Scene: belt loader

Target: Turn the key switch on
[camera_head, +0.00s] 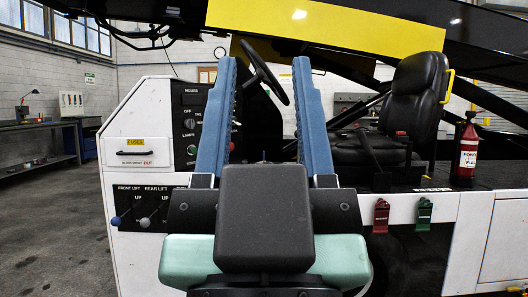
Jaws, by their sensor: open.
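The black control panel (191,100) of the belt loader stands at the left behind my gripper. A small round knob (189,124) sits on it below an "OFF" label, with a "LAMPS" label under it. A green round button (192,149) is lower down. I cannot make out the key switch; part of the panel is hidden behind my left finger. My gripper (264,62) is in the picture's middle, its two blue fingers pointing up and away, wide apart. It is open, with nothing held between the fingers.
A steering wheel (265,72) shows between the fingers. Two lift levers (117,220) are lower left. A yellow-and-black boom (330,28) crosses above. Open floor lies at the far left.

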